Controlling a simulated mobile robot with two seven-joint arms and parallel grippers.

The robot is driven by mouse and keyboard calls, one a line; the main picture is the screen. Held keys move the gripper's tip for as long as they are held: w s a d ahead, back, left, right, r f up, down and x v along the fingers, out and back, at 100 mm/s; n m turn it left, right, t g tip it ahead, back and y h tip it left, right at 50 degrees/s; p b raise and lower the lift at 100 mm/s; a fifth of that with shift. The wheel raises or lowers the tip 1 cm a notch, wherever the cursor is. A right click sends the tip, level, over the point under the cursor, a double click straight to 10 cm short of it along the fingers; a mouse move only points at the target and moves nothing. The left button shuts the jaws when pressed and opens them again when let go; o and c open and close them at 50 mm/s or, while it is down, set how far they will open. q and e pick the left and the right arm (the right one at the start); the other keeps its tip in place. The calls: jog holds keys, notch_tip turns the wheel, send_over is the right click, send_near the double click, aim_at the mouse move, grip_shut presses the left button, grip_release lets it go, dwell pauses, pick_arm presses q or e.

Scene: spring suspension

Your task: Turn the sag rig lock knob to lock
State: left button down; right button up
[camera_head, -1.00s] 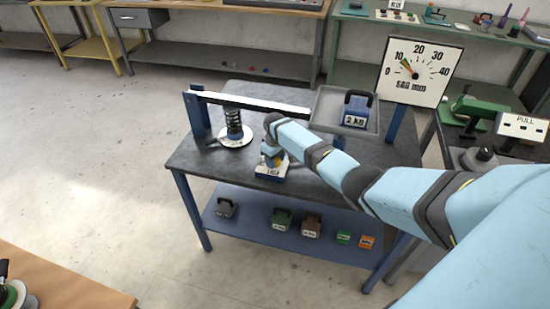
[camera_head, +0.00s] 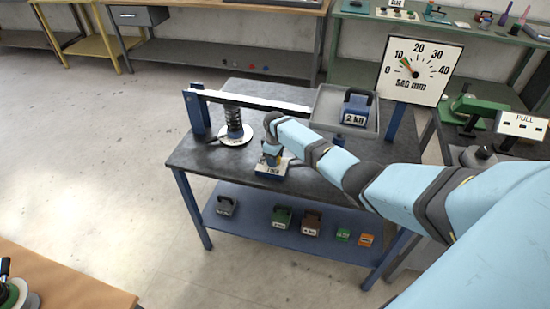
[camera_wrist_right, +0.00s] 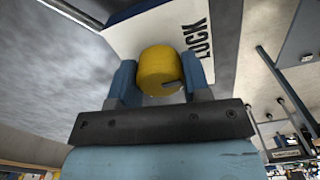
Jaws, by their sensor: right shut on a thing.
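The lock knob (camera_wrist_right: 161,72) is a yellow cylinder on a white plate (camera_wrist_right: 120,35) marked LOCK in the right wrist view. My right gripper (camera_wrist_right: 160,78) has a blue finger on each side of the knob and is shut on it. In the head view the right gripper (camera_head: 271,158) reaches down to the lock block (camera_head: 272,172) at the front of the rig table (camera_head: 235,170), and my wrist hides most of the knob. The knob's pointer direction cannot be told. My left gripper is not in view.
A black spring (camera_head: 234,120) stands on a white disc under the beam (camera_head: 250,100). A 2 KG weight (camera_head: 356,109) sits on the grey tray (camera_head: 328,105). The SAG dial (camera_head: 420,70) stands behind at right. Several weights lie on the lower shelf (camera_head: 255,232).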

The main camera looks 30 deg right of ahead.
jog(key=o, duration=0.9)
jog(key=shift+r, duration=0.15)
notch_tip(320, 180, up, 14)
jog(key=shift+f, duration=0.2)
jog(key=s+a+f+t+y+p, duration=0.15)
jog(key=s+a+f+t, duration=0.35)
jog(key=s+a+f, duration=1)
jog(key=s+a+r+m+t, duration=0.1)
jog(key=s+a+t, duration=0.1)
jog(key=s, duration=0.5)
jog(key=s+a+r+m+t+y, duration=0.1)
jog(key=s+a+r+t, duration=0.1)
jog(key=s, duration=0.6)
jog(key=s+a+r+m+t+p, duration=0.1)
jog(key=s+a+r, duration=0.1)
jog(key=s+a, duration=0.2)
jog(key=shift+s+a+t+y, duration=0.15)
jog(key=shift+s+a+t, duration=0.05)
jog(key=shift+s, duration=0.75)
jog(key=shift+s+a+t+y, duration=0.1)
jog(key=shift+s+a+t, duration=0.1)
jog(key=shift+s, duration=0.75)
jog(key=shift+r, duration=0.2)
